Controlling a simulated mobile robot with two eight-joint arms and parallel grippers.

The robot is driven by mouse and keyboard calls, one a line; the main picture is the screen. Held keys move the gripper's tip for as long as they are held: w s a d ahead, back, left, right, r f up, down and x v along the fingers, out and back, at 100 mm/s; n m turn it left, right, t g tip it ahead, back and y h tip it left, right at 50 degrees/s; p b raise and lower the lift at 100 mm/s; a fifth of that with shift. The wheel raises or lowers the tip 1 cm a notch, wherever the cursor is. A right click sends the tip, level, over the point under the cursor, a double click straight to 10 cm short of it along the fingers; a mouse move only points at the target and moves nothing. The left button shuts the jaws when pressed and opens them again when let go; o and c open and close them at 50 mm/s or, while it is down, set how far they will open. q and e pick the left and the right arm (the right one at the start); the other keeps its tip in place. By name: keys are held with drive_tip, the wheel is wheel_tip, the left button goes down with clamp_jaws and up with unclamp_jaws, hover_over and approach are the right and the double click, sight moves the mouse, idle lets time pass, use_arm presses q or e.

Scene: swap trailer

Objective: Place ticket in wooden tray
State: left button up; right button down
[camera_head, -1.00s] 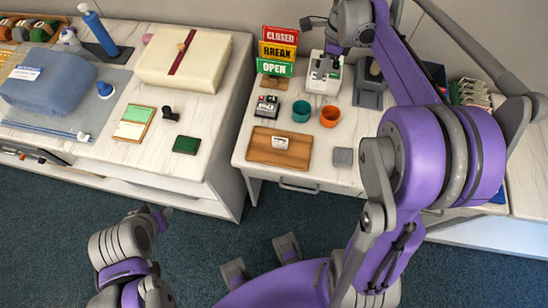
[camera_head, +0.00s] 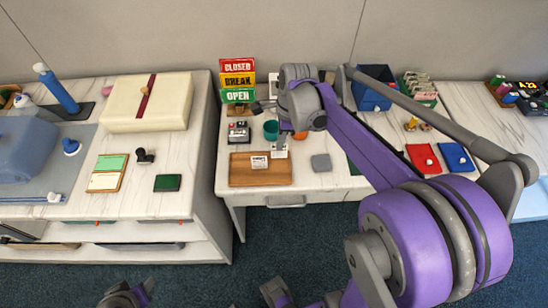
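The wooden tray (camera_head: 240,179) lies near the front of the middle table, with a small white printed card (camera_head: 259,162) in it. My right gripper (camera_head: 281,142) points down just beyond the tray's back right corner. A small white ticket (camera_head: 279,153) with a dark mark shows at its fingertips and appears gripped between them. The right arm's wrist hides part of the table behind. Part of my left arm shows at the bottom left edge; its fingers cannot be made out.
A teal cup (camera_head: 271,130) and an orange cup (camera_head: 300,134) stand just behind the tray, the orange one partly hidden. A grey square pad (camera_head: 321,162) lies to the right. A small dark device (camera_head: 239,132) and the sign stack (camera_head: 238,80) stand behind left.

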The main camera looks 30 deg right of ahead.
sight(280, 153)
drive_tip(key=shift+f, duration=2.75)
drive_tip(key=shift+b, duration=0.3)
drive_tip(key=shift+f, duration=0.15)
drive_tip(key=c, duration=1.2)
unclamp_jaws()
drive_tip(key=shift+o, duration=0.2)
